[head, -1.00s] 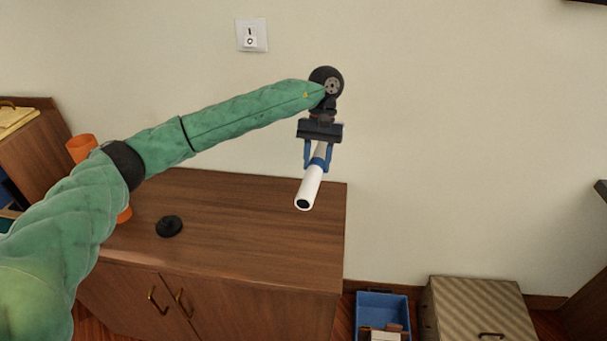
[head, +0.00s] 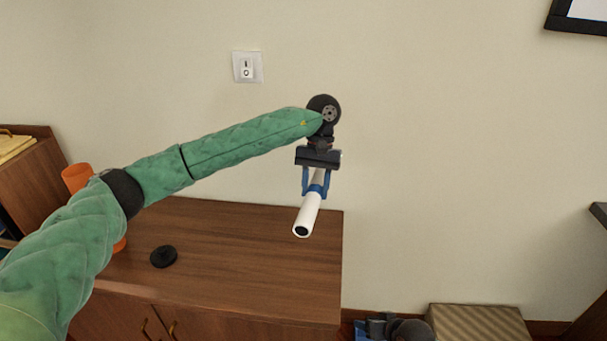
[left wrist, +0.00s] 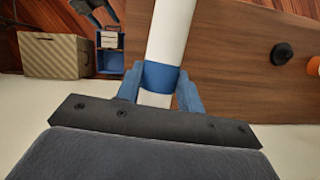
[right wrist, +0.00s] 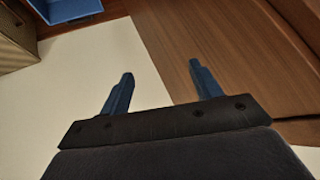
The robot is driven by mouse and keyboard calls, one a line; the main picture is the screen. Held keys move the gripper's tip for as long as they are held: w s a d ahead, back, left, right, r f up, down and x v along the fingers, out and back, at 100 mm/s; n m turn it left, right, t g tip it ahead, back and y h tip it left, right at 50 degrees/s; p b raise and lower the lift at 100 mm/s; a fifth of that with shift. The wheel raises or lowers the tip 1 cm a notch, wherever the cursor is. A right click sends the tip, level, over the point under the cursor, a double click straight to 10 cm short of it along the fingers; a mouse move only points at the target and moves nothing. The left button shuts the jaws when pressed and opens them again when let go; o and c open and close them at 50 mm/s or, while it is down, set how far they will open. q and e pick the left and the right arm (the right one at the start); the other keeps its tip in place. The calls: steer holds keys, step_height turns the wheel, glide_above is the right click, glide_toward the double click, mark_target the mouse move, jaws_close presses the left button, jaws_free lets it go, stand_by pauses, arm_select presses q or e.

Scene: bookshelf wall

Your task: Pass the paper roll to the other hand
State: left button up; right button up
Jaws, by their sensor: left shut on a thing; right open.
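The paper roll (head: 307,216) is a white tube with a dark hollow end, held tilted in the air over the wooden cabinet. My left gripper (head: 316,190) is shut on it, with a blue band between the fingers. In the left wrist view the roll (left wrist: 171,32) runs up and out of the picture, and the left gripper's fingers (left wrist: 159,90) sit on both sides. My right gripper (right wrist: 161,70) is open and empty in the right wrist view. Part of my right arm shows low in the head view, below and right of the roll, apart from it.
The cabinet top (head: 255,245) carries a black round object (head: 163,256) and an orange cylinder (head: 77,178) partly behind my left arm. A striped box (head: 480,322) stands at lower right, beside a blue bin (right wrist: 75,9). The space right of the roll is clear before the wall.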

steer(key=w+a+r+m, duration=0.1)
steer(key=w+a+r, duration=0.2)
steer(key=w+r, duration=0.7)
steer(key=w+a+r+y, duration=0.15)
steer(key=w+r, duration=0.55)
steer(key=r, duration=0.8)
steer(key=w+a+r+m+h, duration=0.1)
steer(key=w+a+r, duration=0.2)
steer(key=w+r, duration=0.7)
steer(key=w+d+r+m+t+h, duration=0.1)
steer(key=d+r+m+h, duration=0.2)
steer(key=r, duration=1.6)
steer(key=w+d+r+m+h, duration=0.1)
steer(key=d+r+m+h, duration=0.15)
steer(key=r, duration=1.65)
steer(key=n+g, duration=0.4)
steer(key=g, duration=0.4)
glide_above(303, 215)
step_height(303, 215, down, 24)
step_height(303, 215, down, 12)
steer(key=shift+r, duration=0.2)
